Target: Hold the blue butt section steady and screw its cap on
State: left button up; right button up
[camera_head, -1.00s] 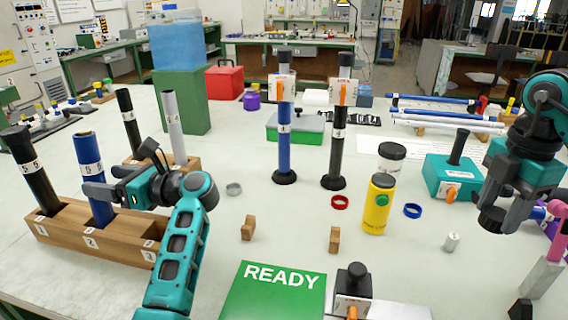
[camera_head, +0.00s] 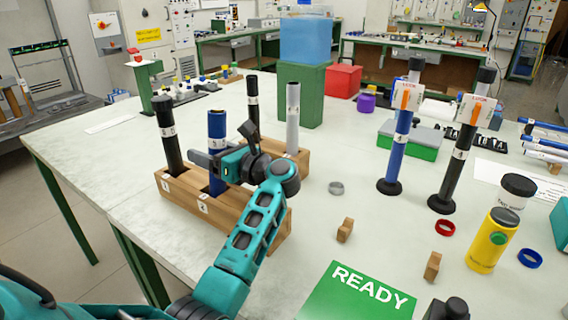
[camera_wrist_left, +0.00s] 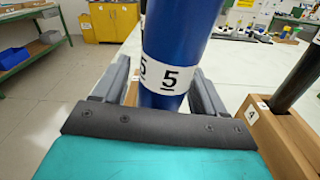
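The blue butt section (camera_head: 217,135) stands upright in a slot of the wooden rack (camera_head: 252,222), with a white band near its top. In the left wrist view it is the blue tube (camera_wrist_left: 180,45) with a band marked 5. My left gripper (camera_head: 212,163) is around it partway up, one finger on each side. In the left wrist view a narrow gap shows between the left finger and the tube; the right finger is very close to it. A blue ring (camera_head: 530,258) lies on the table at the right; I cannot tell whether it is the cap.
Black tubes (camera_head: 167,130) and a grey one (camera_head: 292,115) stand near the blue section. Two tubes on round bases, one blue (camera_head: 398,150), one black (camera_head: 459,155), stand right of centre. A yellow bottle (camera_head: 492,240), red ring (camera_head: 445,228) and green READY mat (camera_head: 350,295) are nearby.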

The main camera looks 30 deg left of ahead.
pick_arm(q)
jog(key=c, duration=1.1)
jog(key=shift+o, duration=0.2)
notch_tip(320, 180, up, 20)
jog(key=p, duration=0.1)
pick_arm(e)
jog(key=shift+r, duration=0.75)
pick_arm(q)
jog(key=o, duration=0.5)
grip_shut()
jog(key=shift+s, duration=0.1)
pick_arm(e)
jog(key=shift+s, duration=0.15)
